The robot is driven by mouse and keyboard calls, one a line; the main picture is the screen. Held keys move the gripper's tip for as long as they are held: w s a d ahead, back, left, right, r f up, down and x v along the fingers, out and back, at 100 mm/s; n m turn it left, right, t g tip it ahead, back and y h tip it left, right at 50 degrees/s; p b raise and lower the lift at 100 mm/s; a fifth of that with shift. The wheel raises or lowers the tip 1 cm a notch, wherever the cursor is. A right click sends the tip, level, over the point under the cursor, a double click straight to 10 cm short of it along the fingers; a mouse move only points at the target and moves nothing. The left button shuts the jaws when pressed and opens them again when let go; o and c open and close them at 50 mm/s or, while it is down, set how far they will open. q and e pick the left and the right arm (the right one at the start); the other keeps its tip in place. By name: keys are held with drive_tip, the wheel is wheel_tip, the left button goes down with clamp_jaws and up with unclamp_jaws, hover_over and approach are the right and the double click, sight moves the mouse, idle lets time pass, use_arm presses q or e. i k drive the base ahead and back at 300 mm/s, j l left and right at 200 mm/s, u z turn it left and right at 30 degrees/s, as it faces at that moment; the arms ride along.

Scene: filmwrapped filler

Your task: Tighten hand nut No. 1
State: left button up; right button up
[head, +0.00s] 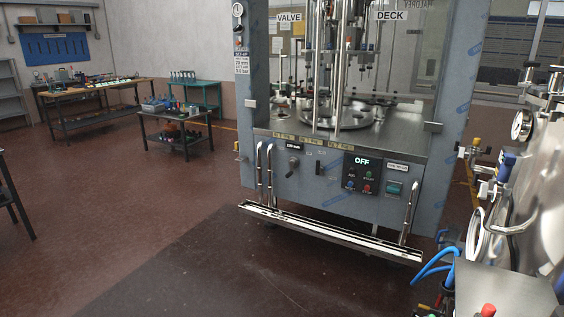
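The filler machine (330,180) stands ahead, a tall grey cabinet with blue-printed film on its frame and a glazed upper part. Its signs read VALVE (289,17) and DECK (390,15). A round metal turntable (345,116) and upright rods show inside. Small yellow labels (311,140) run along the front edge of the deck; their text is too small to read surely. I cannot pick out hand nut No. 1. A dark knob (293,163) sits on the front panel, beside a control box (362,173) showing OFF. Neither of my grippers is in view.
A low metal rail (330,235) runs along the filler's front. Steel equipment with a gauge (521,125) and blue hoses (432,267) crowds the right. Workbenches (95,87) and a small table (175,117) stand at the back left. The floor (150,215) at left and front is clear.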

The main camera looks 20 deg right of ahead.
sight(531, 65)
drive_tip(key=i+l+z, duration=0.1)
drive_tip(key=i+z, duration=0.3)
drive_tip(key=i, duration=0.25)
drive_tip(key=i+j+z, duration=0.15)
drive_tip(key=i+z, duration=0.2)
drive_tip(key=i, duration=0.35)
